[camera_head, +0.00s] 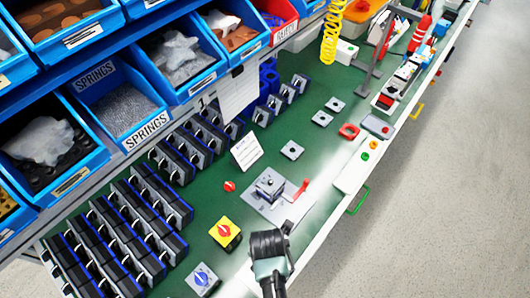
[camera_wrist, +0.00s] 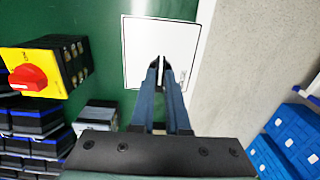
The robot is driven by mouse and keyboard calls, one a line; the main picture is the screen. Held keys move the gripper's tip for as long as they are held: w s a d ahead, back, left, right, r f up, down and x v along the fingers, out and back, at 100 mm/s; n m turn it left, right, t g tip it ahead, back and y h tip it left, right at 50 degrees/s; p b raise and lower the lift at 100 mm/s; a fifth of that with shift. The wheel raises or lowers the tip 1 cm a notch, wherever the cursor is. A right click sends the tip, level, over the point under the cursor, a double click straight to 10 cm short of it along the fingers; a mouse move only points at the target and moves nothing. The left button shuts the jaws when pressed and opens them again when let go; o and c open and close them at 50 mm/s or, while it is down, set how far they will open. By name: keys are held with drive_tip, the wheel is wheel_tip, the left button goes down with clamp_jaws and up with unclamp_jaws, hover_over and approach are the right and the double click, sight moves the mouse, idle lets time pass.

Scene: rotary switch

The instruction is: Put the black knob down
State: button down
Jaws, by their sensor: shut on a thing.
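My gripper (camera_wrist: 161,64) points down in the wrist view, its two blue-grey fingers nearly together. It is shut on a small dark piece at the fingertips, which I take to be the black knob (camera_wrist: 155,62); the fingers hide most of it. Below the tips is a white square sheet or plate (camera_wrist: 140,38) with a thin dark border on the green bench. I cannot tell whether the knob touches it. In the head view my wrist hides the fingers and the knob.
A yellow switch with a red knob (camera_wrist: 28,75) stands left of my gripper, also in the head view (camera_head: 225,233). A grey switch with a blue knob (camera_head: 203,279) is nearby. A metal fixture with a red handle (camera_head: 272,190) stands beyond. The bench edge is close on the right.

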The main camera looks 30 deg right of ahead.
drive_tip(key=shift+f, duration=2.4)
drive_tip(key=shift+a, duration=0.1)
drive_tip(key=shift+f, duration=0.2)
drive_tip(key=c, duration=0.9)
unclamp_jaws()
drive_tip(key=shift+r, duration=0.15)
